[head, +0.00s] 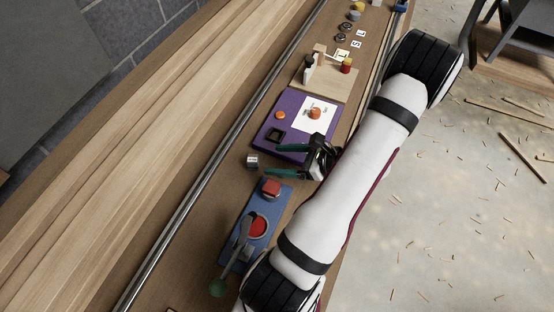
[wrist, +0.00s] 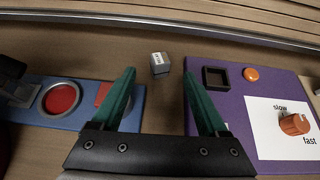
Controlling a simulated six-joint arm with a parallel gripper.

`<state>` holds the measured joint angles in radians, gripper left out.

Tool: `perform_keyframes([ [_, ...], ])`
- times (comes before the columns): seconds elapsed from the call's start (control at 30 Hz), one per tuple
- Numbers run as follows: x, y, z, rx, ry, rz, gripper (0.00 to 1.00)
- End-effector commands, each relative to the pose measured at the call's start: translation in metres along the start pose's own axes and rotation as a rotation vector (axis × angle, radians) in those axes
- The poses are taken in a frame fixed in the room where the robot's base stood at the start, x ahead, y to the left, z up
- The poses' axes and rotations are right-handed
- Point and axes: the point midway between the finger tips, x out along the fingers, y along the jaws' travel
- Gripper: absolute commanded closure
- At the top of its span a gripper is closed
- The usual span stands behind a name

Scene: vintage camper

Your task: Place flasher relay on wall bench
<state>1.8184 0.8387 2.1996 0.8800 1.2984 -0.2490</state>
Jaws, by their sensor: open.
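The flasher relay appears to be the small silver-grey cube (head: 252,160) with a pale printed label. It stands on the brown worktop between the blue panel and the purple panel; in the wrist view the cube (wrist: 160,64) lies just beyond the fingertips. My gripper (head: 270,160) is open and empty, its green fingers pointing at the cube with one to each side of its line; it also shows in the wrist view (wrist: 159,74). The wall bench looks to be the long light-wood planked surface (head: 130,150) along the grey block wall, beyond the metal rail.
The purple panel (head: 265,140) has a dark square socket, an orange button and a slow/fast knob. The blue panel (head: 268,205) carries red buttons and a green-knobbed lever (head: 217,287). A metal rail (head: 215,160) divides worktop and planks. The planked surface is clear.

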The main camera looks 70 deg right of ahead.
Motion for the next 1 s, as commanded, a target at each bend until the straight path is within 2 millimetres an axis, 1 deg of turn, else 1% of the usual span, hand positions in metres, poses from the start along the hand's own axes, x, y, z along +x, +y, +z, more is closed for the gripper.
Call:
perform_keyframes([
  [0.17, -0.001, 0.001, 0.003, -0.01, 0.002, 0.01, 0.23],
  [0.23, 0.007, 0.01, 0.019, -0.071, 0.012, 0.071, 0.23],
  [0.27, 0.013, 0.018, 0.031, -0.119, 0.02, 0.12, 0.23],
  [0.33, 0.031, 0.051, 0.07, -0.29, 0.048, 0.292, 0.23],
  [0.37, 0.037, 0.071, 0.088, -0.383, 0.062, 0.384, 0.23],
  [0.4, 0.044, 0.102, 0.11, -0.512, 0.082, 0.509, 0.23],
  [0.47, 0.046, 0.151, 0.136, -0.716, 0.111, 0.694, 0.23],
  [0.5, 0.042, 0.184, 0.148, -0.863, 0.13, 0.817, 0.23],
  [0.57, 0.028, 0.232, 0.16, -1.102, 0.158, 0.993, 0.23],
  [0.6, 0.014, 0.26, 0.162, -1.271, 0.174, 1.101, 0.23],
  [0.63, 0.003, 0.277, 0.162, -1.397, 0.183, 1.171, 0.23],
  [0.7, -0.024, 0.304, 0.159, -1.672, 0.194, 1.294, 0.23],
  [0.8, -0.05, 0.319, 0.153, -1.983, 0.191, 1.378, 0.23],
  [0.83, -0.055, 0.32, 0.152, -2.05, 0.188, 1.389, 0.23],
  [0.9, -0.062, 0.322, 0.15, -2.159, 0.181, 1.399, 0.23],
  [1.0, -0.066, 0.322, 0.149, -2.219, 0.177, 1.404, 0.23],
])
